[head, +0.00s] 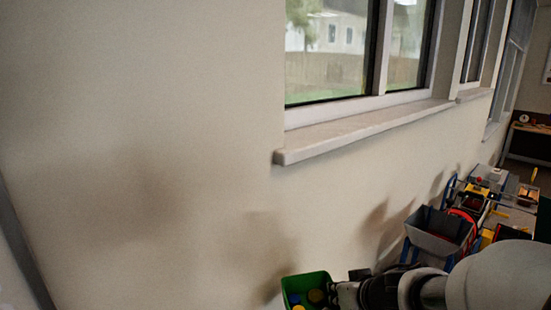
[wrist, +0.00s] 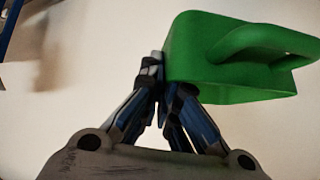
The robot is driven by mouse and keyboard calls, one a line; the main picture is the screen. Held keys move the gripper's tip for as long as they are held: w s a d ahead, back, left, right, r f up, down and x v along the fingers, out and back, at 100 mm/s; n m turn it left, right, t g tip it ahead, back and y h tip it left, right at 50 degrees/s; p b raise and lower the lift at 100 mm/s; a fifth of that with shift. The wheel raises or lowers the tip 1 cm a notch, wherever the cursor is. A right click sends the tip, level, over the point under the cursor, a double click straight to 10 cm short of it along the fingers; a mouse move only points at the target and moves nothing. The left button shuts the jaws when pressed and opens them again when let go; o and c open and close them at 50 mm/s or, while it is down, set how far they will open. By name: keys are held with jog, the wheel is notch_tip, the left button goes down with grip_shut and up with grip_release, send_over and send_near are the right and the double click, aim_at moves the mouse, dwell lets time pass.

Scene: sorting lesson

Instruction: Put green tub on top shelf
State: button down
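The green tub (head: 290,285) is at the bottom of the head view, with blue and yellow round things inside it. In the wrist view the green tub (wrist: 225,80) fills the upper right, with its loop handle towards the right edge. My gripper (wrist: 162,80) is closed at the tub's near left edge and appears to pinch its wall. In the head view my gripper (head: 340,291) touches the tub's right side. The tub seems held up beside the wall. No shelf can be made out in either view.
A bare wall (head: 140,150) fills the left and middle. A window sill (head: 365,128) juts out above and right of the tub. A grey bin (head: 437,242) on a blue frame and several colourful toys stand at the right along the wall.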

jog(key=w+d+f+m+h, duration=0.1)
jog(key=w+d+f, duration=0.2)
jog(key=d+f, duration=0.5)
jog(key=w+d+f+m, duration=0.1)
jog(key=w+d+f, duration=0.25)
jog(key=d, duration=0.85)
jog(key=w+d+f+m+h, duration=0.1)
jog(key=w+d+f, duration=0.1)
jog(key=d+f, duration=0.65)
jog(key=a+r+n+y, duration=0.1)
jog(key=a+r+n, duration=0.1)
jog(key=a+r, duration=1.2)
jog(key=shift+n+y, duration=0.5)
jog(key=s+a+r, duration=0.2)
jog(key=a, duration=0.2)
jog(key=s+a+r, duration=0.2)
jog(key=s+a, duration=0.1)
jog(key=a, duration=0.2)
jog(key=s+a+r, duration=0.2)
jog(key=s+a, duration=0.1)
jog(key=a, duration=0.2)
jog(key=shift+s+a, duration=0.25)
jog(key=shift+d, duration=0.1)
